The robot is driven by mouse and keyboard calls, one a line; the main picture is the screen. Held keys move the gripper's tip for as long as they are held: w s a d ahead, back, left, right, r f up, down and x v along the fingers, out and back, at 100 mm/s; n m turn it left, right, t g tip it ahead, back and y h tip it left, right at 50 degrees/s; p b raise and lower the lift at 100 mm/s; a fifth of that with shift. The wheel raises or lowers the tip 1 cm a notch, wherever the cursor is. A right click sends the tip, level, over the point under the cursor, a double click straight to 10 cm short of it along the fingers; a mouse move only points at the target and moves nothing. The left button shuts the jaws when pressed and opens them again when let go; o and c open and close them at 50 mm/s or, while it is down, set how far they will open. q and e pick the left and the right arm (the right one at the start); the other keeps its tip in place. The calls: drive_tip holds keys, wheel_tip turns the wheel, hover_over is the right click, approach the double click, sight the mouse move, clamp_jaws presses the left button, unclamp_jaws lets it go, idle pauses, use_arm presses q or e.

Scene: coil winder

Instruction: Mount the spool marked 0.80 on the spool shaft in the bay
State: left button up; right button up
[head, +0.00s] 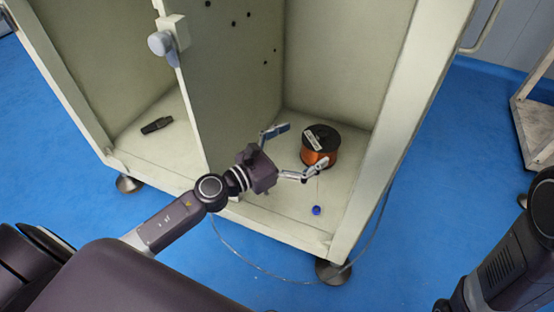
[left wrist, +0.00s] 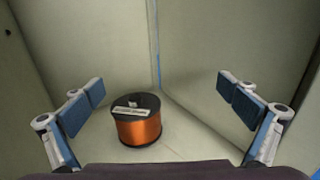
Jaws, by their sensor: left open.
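A spool of copper wire (head: 317,156) with black flanges stands upright on the floor of the right bay. A pale label lies on its top, too small to read. The spool also shows in the left wrist view (left wrist: 138,130), left of centre between the fingers and beyond them. My left gripper (head: 300,150) is open and empty, reaching into the bay on the near left side of the spool. The gap between its fingers also shows in the left wrist view (left wrist: 160,100). I cannot pick out the spool shaft with certainty. My right gripper is out of view.
A divider (head: 235,75) with several holes separates the two bays; a grey knob-like part (head: 160,43) sits at its front edge. A small dark object (head: 156,125) lies in the left bay. A small blue piece (head: 316,210) lies near the right bay's front edge.

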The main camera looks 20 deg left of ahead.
use_arm(q)
drive_tip(key=s+a+r+n+t+y+p, duration=0.1)
drive_tip(key=s+r+n+y, duration=0.4)
drive_tip(key=s, duration=0.6)
wheel_tip(320, 180, up, 2)
drive_tip(key=a+t+y, duration=0.1)
drive_tip(key=y, duration=0.1)
drive_tip(key=shift+r+t+y, duration=0.25)
drive_tip(key=shift+t+y, duration=0.05)
